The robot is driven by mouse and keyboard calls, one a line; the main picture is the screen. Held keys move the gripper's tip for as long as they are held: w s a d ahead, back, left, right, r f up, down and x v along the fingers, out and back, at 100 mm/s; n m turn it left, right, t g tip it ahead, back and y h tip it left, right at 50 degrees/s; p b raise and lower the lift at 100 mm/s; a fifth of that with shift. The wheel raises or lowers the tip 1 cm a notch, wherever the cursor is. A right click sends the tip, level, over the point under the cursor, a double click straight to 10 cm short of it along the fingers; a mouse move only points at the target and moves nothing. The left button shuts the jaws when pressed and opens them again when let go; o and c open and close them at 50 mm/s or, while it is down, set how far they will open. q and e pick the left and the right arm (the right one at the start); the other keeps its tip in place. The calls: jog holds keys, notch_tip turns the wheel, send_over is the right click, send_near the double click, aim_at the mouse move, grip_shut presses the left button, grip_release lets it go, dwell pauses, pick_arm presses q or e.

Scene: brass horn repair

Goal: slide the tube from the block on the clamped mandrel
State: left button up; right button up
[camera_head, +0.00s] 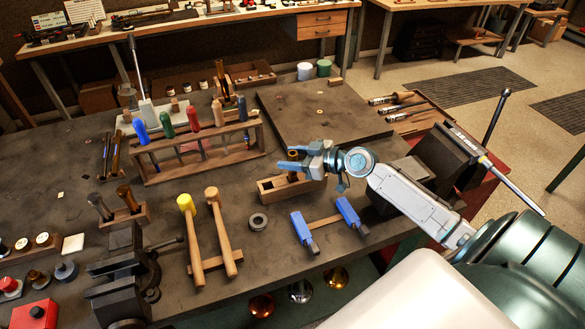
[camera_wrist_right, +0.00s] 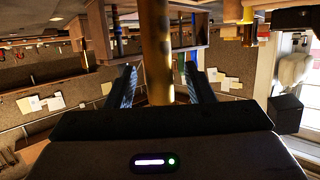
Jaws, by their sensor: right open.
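A brass tube (camera_head: 293,156) stands upright in a wooden block (camera_head: 268,190) at the middle of the bench. My right gripper (camera_head: 312,158) is at the tube's upper part, with its arm coming in from the right. In the right wrist view the tube (camera_wrist_right: 156,50) lies between the two open fingers (camera_wrist_right: 160,88), with a gap on either side. A dark vise (camera_head: 440,160) stands at the bench's right edge. A long pale steel rod (camera_head: 515,187), apparently the mandrel, sticks out from it toward the lower right. My left gripper is not in view.
A wooden rack of colored-handled tools (camera_head: 205,150) stands left of the block. Two mallets (camera_head: 205,235), a grey ring (camera_head: 258,222) and a blue-ended holder (camera_head: 325,222) lie in front. Another vise (camera_head: 125,275) is at the front left. A raised dark board (camera_head: 320,112) lies behind.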

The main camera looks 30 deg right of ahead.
grip_shut()
dwell(0.3)
